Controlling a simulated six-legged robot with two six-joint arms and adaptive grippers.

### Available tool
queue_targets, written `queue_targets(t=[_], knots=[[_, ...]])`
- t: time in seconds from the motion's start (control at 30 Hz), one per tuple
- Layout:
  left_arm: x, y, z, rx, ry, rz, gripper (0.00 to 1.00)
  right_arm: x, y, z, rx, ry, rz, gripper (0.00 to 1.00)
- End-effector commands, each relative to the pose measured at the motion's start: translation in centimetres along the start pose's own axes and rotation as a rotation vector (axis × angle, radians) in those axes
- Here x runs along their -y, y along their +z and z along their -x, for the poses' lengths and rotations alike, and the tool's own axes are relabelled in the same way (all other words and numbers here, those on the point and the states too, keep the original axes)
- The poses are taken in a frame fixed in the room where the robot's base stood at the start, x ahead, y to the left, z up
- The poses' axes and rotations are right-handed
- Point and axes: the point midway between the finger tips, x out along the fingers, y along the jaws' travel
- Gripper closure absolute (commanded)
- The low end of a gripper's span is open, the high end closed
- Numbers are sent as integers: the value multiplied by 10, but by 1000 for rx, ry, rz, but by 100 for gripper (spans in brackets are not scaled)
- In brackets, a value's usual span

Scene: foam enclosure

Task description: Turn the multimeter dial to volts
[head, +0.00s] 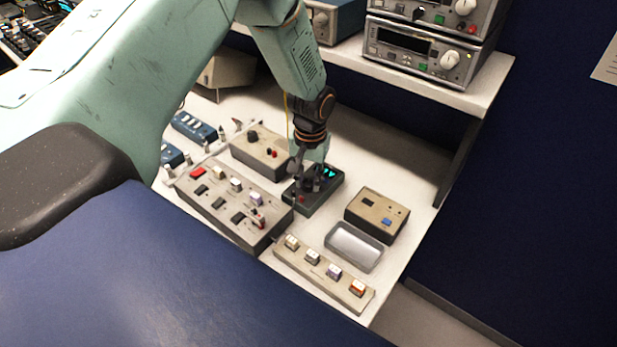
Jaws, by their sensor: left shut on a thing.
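The multimeter (322,198) is a small dark box with a lit cyan display, lying on the white bench between the beige boxes. My left gripper (308,180) comes down over it from above and is shut on the multimeter's dial, at the middle of its top face. The fingers and wrist hide most of the dial, so I cannot read where its pointer stands. A red spot shows on the near end of the multimeter. My right gripper is not in view.
A long beige switch box (222,203) stands close left of the multimeter, and a beige box with a black knob (262,146) behind it. A small beige box (377,214), a grey tray (355,247) and a button strip (322,273) lie right and in front. A shelf (480,92) holds instruments above.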

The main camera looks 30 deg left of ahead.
Motion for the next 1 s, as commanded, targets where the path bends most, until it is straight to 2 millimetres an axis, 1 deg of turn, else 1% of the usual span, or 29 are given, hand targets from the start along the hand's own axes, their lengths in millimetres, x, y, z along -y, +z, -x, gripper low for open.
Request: queue_targets(t=[0.07,0.1,0.33,0.6,0.7,0.77,0.87,1.0], knots=[[0,-3,2,-8,1,0,100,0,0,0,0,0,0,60],[0,-3,2,-8,1,0,70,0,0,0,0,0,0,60],[0,-2,1,-4,1,1,50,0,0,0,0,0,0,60],[0,-1,1,-2,0,1,50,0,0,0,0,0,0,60],[0,-1,6,-3,1,1,50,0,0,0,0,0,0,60],[0,-2,13,-5,2,2,50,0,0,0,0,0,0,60],[0,-2,31,-6,2,2,50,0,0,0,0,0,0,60],[0,-2,61,-7,2,1,50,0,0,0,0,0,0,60]])
